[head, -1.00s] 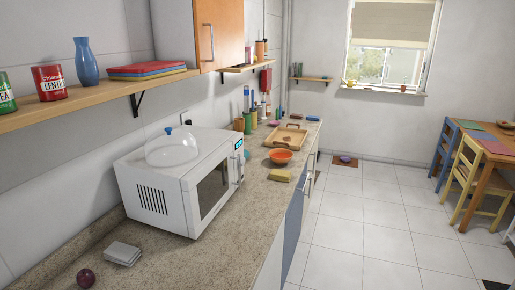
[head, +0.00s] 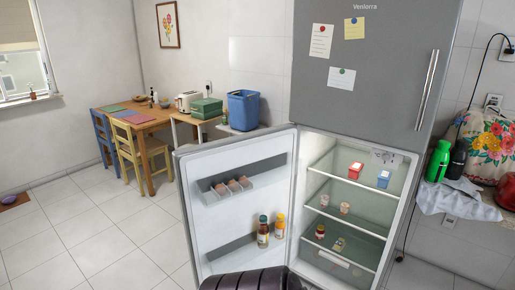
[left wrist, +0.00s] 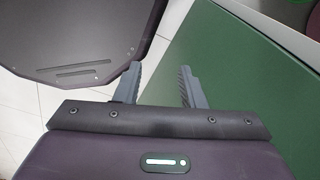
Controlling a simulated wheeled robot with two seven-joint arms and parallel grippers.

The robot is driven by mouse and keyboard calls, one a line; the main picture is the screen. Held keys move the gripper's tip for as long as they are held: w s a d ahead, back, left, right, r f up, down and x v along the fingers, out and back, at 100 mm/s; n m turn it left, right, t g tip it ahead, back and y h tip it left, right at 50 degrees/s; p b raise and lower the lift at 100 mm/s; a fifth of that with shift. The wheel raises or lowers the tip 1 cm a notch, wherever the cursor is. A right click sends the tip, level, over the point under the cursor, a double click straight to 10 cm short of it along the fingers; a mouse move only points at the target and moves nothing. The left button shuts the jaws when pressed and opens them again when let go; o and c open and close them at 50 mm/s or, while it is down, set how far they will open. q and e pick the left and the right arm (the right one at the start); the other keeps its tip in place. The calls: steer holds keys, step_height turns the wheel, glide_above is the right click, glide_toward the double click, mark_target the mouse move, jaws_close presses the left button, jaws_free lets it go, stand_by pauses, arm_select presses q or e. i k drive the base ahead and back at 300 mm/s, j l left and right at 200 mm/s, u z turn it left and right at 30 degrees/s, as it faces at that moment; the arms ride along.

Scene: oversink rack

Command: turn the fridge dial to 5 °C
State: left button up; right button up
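The grey fridge (head: 372,62) stands with its lower compartment open in the head view, its door (head: 235,166) swung out to the left. A small pale control unit (head: 385,157) sits at the upper right inside the compartment. It appears to carry the dial, but its marks and setting are too small to read. In the left wrist view my left gripper (left wrist: 160,78) is open, with nothing between its fingers. It is not visible in the head view, so its distance from the dial cannot be told. My right gripper is in neither current view.
Door racks hold eggs (head: 232,186) and bottles (head: 263,231). A table (head: 150,125) with chairs stands left; tiled floor between is clear. A green surface (left wrist: 240,90) lies close beside my left gripper.

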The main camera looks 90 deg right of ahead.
mark_target(385, 157)
steer(key=z, duration=2.5)
steer(key=j+z, duration=0.1)
steer(key=z, duration=0.7)
steer(key=k+j+z, duration=0.1)
steer(key=z, duration=0.3)
